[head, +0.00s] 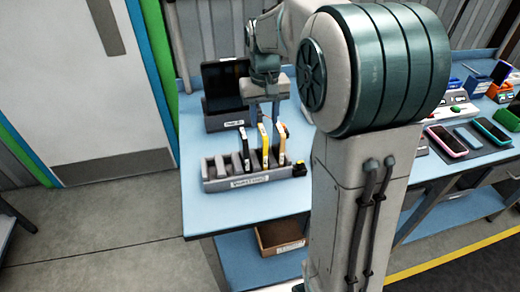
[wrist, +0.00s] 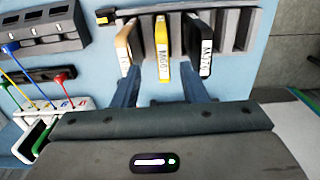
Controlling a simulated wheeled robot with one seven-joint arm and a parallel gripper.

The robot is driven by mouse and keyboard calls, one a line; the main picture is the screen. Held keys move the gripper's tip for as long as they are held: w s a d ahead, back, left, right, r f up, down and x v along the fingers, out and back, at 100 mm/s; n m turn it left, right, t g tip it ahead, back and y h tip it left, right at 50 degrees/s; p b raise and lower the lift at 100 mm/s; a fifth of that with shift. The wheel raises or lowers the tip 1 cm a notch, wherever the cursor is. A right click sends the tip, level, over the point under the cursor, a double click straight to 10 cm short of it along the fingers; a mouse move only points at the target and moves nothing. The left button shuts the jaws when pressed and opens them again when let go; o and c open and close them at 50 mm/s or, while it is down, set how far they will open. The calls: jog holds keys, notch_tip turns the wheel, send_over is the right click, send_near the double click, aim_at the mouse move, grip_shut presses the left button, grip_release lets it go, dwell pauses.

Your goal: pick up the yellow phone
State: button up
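The yellow phone (head: 264,146) stands upright in a slot of the grey rack (head: 222,184), between a black phone (head: 244,149) and an orange-edged phone (head: 282,146). In the wrist view the yellow phone (wrist: 162,48) shows its edge and a white label. The black phone (wrist: 207,45) is to its right and the orange-edged one (wrist: 123,45) to its left. My gripper (wrist: 161,76) is open. Its two blue fingers point at the rack, with the yellow phone in line between them, near its end. I see no contact. In the head view my gripper (head: 265,106) is just above the phones.
A dark tablet (head: 224,88) on a stand is behind the rack. Several phones and small devices, including a pink-edged phone (head: 447,141), lie on the table at right. A cardboard box (head: 280,238) is on the lower shelf. The table is clear in front of the rack.

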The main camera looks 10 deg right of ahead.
aim_at(262, 140)
jog(key=f, duration=0.4)
jog(key=f+p, duration=0.1)
jog(key=f, duration=0.3)
jog(key=shift+a+f, duration=0.2)
jog(key=shift+f, duration=0.1)
grip_shut()
